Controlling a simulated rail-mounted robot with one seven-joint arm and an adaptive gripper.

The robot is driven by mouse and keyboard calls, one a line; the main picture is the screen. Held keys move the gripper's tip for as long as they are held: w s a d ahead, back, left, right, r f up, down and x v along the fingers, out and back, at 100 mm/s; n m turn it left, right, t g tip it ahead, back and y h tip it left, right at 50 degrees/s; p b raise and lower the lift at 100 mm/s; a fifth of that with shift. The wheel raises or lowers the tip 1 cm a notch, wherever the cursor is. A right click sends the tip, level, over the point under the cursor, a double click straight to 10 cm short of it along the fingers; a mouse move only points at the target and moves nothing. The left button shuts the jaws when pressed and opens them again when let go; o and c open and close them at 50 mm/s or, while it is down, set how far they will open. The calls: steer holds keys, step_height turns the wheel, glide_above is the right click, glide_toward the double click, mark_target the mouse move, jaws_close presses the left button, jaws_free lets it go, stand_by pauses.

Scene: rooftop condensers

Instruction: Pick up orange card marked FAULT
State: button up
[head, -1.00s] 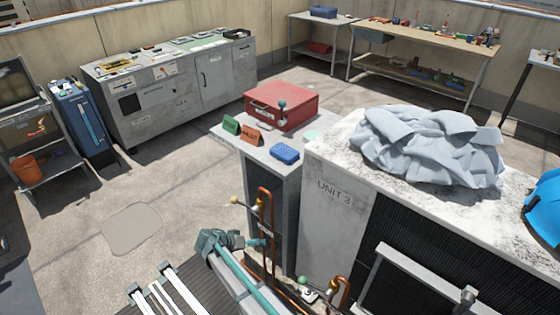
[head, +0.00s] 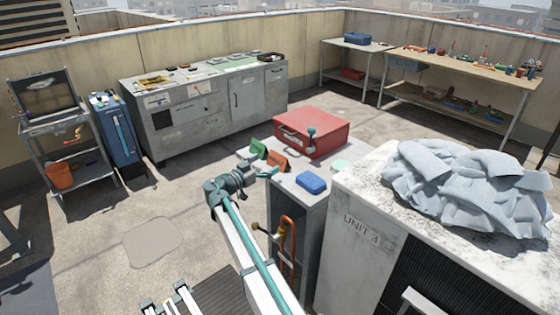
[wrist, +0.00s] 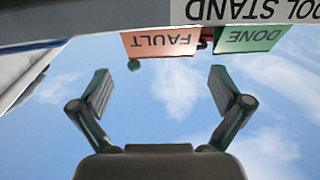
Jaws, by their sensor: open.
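The orange card marked FAULT (head: 279,160) stands like a small tent near the left edge of the grey stand top (head: 330,171). The card shows upside down at the top of the wrist view (wrist: 158,44), its lettering readable. My gripper (head: 267,173) is just in front of the stand's left edge, close to the card. In the wrist view my gripper (wrist: 161,80) has its fingers spread wide with only sky between them. The card lies beyond the fingertips, apart from them.
A green card marked DONE (wrist: 249,39) stands beside the orange one. A red case (head: 313,131) sits behind the cards, and a blue block (head: 311,183) lies to their right. The stand's edge carries a label (wrist: 260,10).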

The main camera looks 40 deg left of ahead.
mark_target(277, 157)
steer(key=shift+w+d+f+p, duration=0.1)
steer(key=shift+w+p, duration=0.5)
steer(key=shift+w, duration=1.15)
steer(key=shift+w+d+f+p, duration=0.1)
steer(key=shift+w+p, duration=0.45)
steer(key=shift+w, duration=1.15)
steer(key=shift+c, duration=0.3)
steer(key=c, duration=0.6)
steer(key=shift+r, duration=0.1)
steer(key=shift+c, duration=0.2)
